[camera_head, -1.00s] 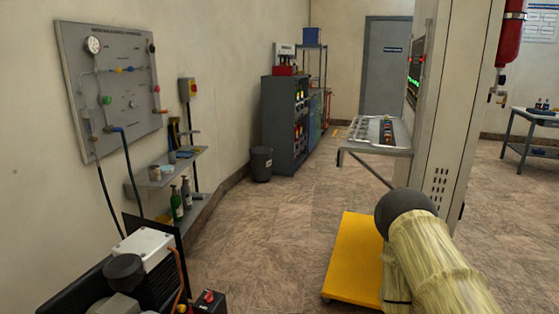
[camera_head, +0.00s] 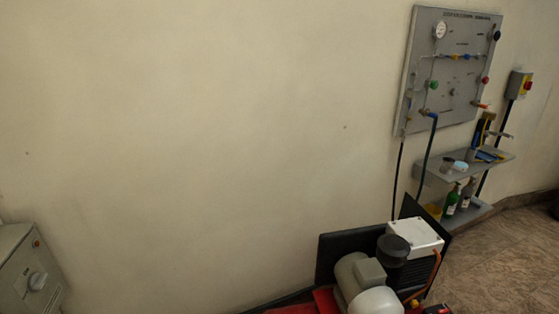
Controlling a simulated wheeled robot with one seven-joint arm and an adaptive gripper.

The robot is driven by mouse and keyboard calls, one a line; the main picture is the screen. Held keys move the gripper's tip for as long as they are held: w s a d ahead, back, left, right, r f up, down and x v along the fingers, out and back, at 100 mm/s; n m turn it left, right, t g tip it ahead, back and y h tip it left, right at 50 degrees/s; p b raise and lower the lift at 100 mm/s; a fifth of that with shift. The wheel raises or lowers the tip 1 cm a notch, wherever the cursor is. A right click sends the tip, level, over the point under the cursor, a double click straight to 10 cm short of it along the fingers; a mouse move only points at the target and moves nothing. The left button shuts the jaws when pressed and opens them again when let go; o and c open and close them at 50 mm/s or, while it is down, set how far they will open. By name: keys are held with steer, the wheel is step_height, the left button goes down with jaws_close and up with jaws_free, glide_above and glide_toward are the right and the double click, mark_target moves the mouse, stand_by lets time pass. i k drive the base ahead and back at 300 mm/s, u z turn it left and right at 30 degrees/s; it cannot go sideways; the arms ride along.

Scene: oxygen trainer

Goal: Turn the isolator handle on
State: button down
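A grey box (camera_head: 22,262) stands at the lower left, cut off by the picture edge, with a pale rotary handle (camera_head: 37,281) on its front. I cannot tell for sure which of the two is the isolator, nor read either position. My gripper is not in view.
A grey gauge panel (camera_head: 409,92) hangs on the wall, with hoses running down from it. Shelves (camera_head: 432,176) with bottles and tools are below. A compressor (camera_head: 365,285) stands at the lower middle. The wall between box and panel is bare.

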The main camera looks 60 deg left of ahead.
mark_target(36, 282)
steer(key=u, duration=3.6)
